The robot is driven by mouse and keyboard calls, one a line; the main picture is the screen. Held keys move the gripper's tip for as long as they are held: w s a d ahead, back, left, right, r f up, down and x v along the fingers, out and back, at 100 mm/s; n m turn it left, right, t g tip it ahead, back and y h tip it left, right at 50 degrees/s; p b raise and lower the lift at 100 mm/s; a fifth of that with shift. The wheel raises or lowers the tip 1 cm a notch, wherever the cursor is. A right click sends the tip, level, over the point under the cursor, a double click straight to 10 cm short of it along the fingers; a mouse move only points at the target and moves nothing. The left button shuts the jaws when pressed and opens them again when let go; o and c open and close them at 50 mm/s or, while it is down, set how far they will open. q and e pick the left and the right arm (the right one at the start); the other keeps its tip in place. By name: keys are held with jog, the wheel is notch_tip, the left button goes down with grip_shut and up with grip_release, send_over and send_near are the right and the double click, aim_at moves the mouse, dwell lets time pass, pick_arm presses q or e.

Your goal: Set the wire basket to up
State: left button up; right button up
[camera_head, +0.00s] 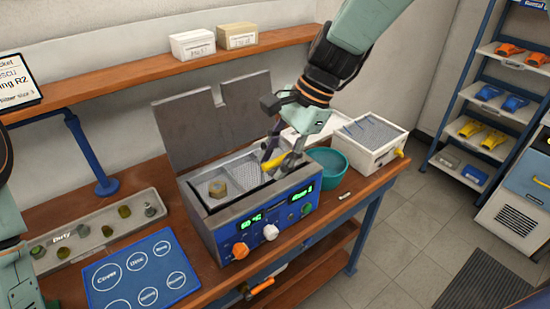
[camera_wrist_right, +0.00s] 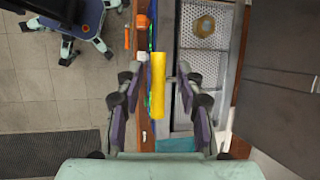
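The wire basket (camera_head: 244,178) is a metal mesh basket low inside the tank of the blue-fronted cleaner (camera_head: 262,232), whose grey lid stands open behind. A brass hex nut (camera_head: 217,188) lies in the basket; it also shows in the right wrist view (camera_wrist_right: 205,26). The basket's yellow handle (camera_wrist_right: 157,85) is at the tank's right end. My right gripper (camera_head: 276,163) is over that end, with the handle between its fingers. The fingers look open, with a gap beside the handle; contact is unclear. My left gripper is out of view.
A teal bowl (camera_head: 329,168) and a white box with a mesh top (camera_head: 369,142) stand right of the cleaner. A grey parts tray (camera_head: 100,235) and blue mat (camera_head: 140,273) lie left. A wooden shelf (camera_head: 150,69) runs behind the raised lid (camera_head: 212,122).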

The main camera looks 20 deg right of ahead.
jog(key=v, duration=1.1)
jog(key=shift+r, duration=0.2)
jog(key=shift+d, duration=0.25)
